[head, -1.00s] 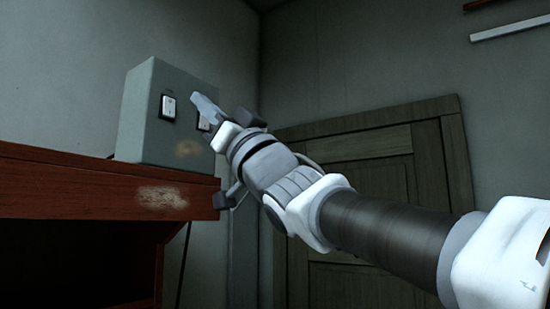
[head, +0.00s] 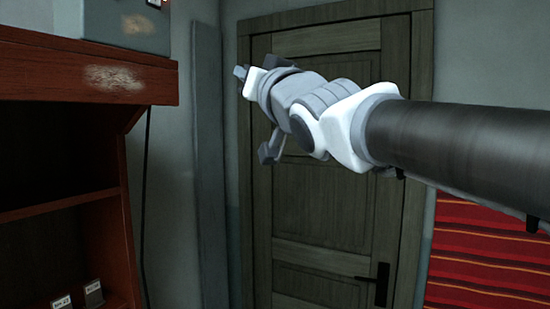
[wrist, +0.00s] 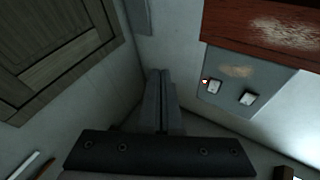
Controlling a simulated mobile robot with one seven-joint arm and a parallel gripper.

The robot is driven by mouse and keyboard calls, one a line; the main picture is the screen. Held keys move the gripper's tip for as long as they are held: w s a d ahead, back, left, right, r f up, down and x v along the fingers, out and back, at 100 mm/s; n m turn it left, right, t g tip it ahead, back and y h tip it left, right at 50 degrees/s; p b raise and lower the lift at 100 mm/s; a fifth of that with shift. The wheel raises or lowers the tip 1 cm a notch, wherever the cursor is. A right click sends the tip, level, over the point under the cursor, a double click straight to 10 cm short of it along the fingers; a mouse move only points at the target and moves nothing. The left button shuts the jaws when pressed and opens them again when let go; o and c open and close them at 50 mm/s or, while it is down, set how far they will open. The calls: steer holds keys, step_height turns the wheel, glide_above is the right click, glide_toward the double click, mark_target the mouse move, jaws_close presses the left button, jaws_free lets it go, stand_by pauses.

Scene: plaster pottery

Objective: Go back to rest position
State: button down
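My gripper (head: 241,73) is raised in front of the dark wooden door in the head view, to the right of the shelf and apart from it. In the wrist view its two grey fingers (wrist: 160,74) lie side by side with nothing visible between them. The grey switch box (head: 125,30) stands on top of the red-brown shelf (head: 45,75), cut off by the top edge of the head view. The wrist view shows the box (wrist: 236,72) upside down with two white switches, and a small red light glows beside one.
The door (head: 325,205) has a dark handle (head: 380,283) low on its right. A red striped cloth (head: 480,250) hangs at the right, below my arm. A dark cable (head: 144,190) runs down beside the shelf. Small labelled items (head: 92,293) stand on a lower shelf.

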steer(key=s+d+f+m+g+h, duration=0.1)
steer(key=d+f+g+h, duration=0.2)
steer(key=f, duration=0.5)
steer(key=s+d+f+m+h+b, duration=0.1)
steer(key=s+d+f+h, duration=0.15)
steer(key=d+f, duration=0.45)
steer(key=d+f+m+g+h, duration=0.1)
steer(key=d+f+g+h, duration=0.15)
steer(key=f, duration=0.55)
steer(key=s+d+f+g+h, duration=0.1)
steer(key=s+d+f+g, duration=0.2)
steer(key=s+f, duration=0.6)
steer(key=s+d+f+g+h+b, duration=0.1)
steer(key=s+d+f+g, duration=0.2)
steer(key=s+f, duration=0.6)
step_height(320, 180, down, 5)
steer(key=shift+r+g, duration=0.1)
steer(key=shift+g, duration=0.95)
steer(key=shift+d, duration=0.1)
